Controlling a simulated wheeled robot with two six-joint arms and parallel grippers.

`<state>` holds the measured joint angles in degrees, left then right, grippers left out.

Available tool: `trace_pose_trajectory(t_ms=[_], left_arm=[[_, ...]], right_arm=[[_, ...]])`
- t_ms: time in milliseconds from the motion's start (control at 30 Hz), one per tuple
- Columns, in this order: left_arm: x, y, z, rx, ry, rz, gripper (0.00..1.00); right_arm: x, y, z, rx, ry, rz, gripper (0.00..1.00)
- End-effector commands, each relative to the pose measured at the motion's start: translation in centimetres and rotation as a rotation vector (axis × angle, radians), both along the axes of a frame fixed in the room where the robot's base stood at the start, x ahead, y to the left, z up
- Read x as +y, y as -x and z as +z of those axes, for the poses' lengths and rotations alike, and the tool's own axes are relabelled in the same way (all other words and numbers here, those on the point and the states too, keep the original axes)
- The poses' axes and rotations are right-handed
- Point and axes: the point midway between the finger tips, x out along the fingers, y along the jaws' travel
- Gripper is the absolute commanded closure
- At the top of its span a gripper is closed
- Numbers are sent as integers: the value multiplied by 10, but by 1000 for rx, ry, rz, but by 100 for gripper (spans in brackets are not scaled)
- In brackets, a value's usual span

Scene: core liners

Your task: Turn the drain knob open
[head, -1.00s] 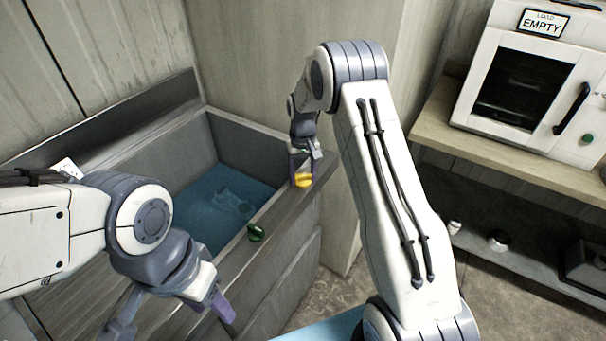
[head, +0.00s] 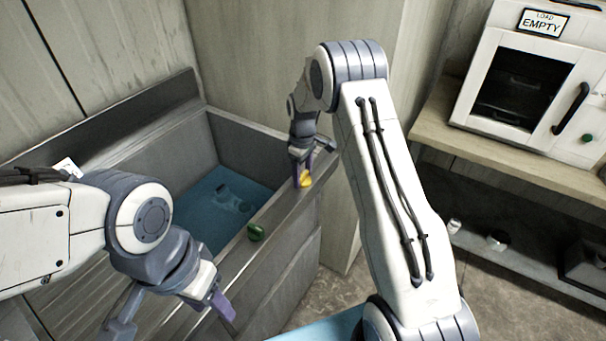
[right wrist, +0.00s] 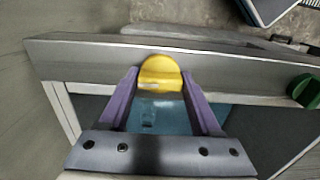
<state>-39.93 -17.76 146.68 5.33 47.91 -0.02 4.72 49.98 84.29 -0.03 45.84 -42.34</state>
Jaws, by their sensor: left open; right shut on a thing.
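A yellow knob (head: 304,178) sits on the front rim of the sink near its right end. My right gripper (head: 302,168) reaches down over it and is shut on it. In the right wrist view the purple fingers of the right gripper (right wrist: 160,88) lie on both sides of the yellow knob (right wrist: 160,72). A green knob (head: 256,232) is on the same rim, further left, and shows at the right edge of the right wrist view (right wrist: 308,91). My left gripper (head: 172,315) is open and empty in front of the sink, lower left.
The sink (head: 238,140) holds blue water (head: 205,205) with a clear object (head: 232,198) in it. A white cabinet (head: 560,75) with an "EMPTY" sign stands on a wooden shelf (head: 470,140) at right. Small items sit on the lower shelf. The sink's walls enclose the water.

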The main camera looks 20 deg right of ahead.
Motion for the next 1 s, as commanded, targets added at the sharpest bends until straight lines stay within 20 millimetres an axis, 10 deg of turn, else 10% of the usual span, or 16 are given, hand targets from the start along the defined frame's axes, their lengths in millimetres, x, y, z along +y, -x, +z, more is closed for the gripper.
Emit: trace_pose_trajectory(t_ms=[533, 567, 600, 1000], left_arm=[[0, 0, 0, 0, 0, 0, 50], [0, 0, 0, 0, 0, 0, 50], [0, 0, 0, 0, 0, 0, 50], [0, 0, -1, 0, 0, 0, 50]], right_arm=[[0, -3, 3, -11, 0, 24, 91], [0, -3, 3, -11, 0, 24, 24], [0, -3, 3, -11, 1, 24, 8], [0, -2, 5, -6, 0, 21, 5]])
